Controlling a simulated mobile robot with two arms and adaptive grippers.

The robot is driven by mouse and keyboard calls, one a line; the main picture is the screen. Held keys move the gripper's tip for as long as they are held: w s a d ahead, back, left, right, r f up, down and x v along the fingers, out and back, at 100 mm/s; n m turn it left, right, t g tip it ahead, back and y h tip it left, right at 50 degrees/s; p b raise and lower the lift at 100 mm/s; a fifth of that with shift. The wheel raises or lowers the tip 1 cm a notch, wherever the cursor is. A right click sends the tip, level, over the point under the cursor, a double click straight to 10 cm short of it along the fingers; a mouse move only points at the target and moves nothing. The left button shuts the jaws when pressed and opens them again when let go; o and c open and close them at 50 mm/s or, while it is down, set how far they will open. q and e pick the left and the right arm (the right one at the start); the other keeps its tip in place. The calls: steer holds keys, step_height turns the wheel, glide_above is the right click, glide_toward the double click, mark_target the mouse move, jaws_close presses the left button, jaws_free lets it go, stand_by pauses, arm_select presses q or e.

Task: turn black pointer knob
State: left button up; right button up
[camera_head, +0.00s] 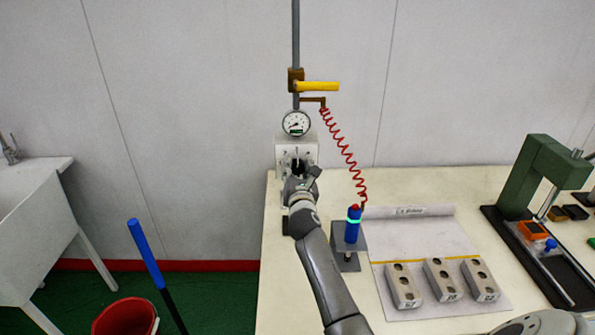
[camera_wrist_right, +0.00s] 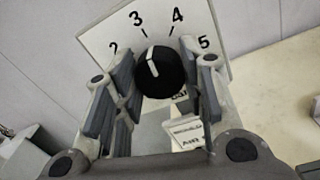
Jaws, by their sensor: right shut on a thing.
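The black pointer knob (camera_wrist_right: 160,75) sits on a white dial plate (camera_wrist_right: 110,30) marked 2, 3, 4 and 5 in the right wrist view. Its white pointer line leans slightly left of upright, close to the 3 mark. My right gripper (camera_wrist_right: 159,82) has one finger on each side of the knob and is shut on it. In the head view my right gripper (camera_head: 299,168) is at the front of the white regulator box (camera_head: 283,150), hiding much of the knob. My left gripper is not in view.
A round gauge (camera_head: 296,123) tops the box, below a yellow lever (camera_head: 318,86). A coiled red hose (camera_head: 340,145) runs to a blue dispenser (camera_head: 352,228) on a stand, close right of my arm. Grey moulds (camera_head: 403,286) and a green press (camera_head: 535,170) stand further right.

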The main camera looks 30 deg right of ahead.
steer(key=m+b, duration=0.1)
steer(key=m, duration=0.3)
steer(key=shift+f, duration=0.1)
steer(key=m+b, duration=0.1)
steer(key=m, duration=0.3)
steer(key=shift+b, duration=0.3)
steer(key=m+b, duration=0.1)
steer(key=m, duration=0.3)
steer(key=shift+f+m+b, duration=0.1)
steer(key=shift+m+b, duration=0.2)
steer(key=shift+b, duration=0.05)
steer(key=shift+m+h+b, duration=0.4)
steer(key=shift+m+b, duration=0.3)
steer(key=shift+m, duration=1.4)
steer(key=o, duration=1)
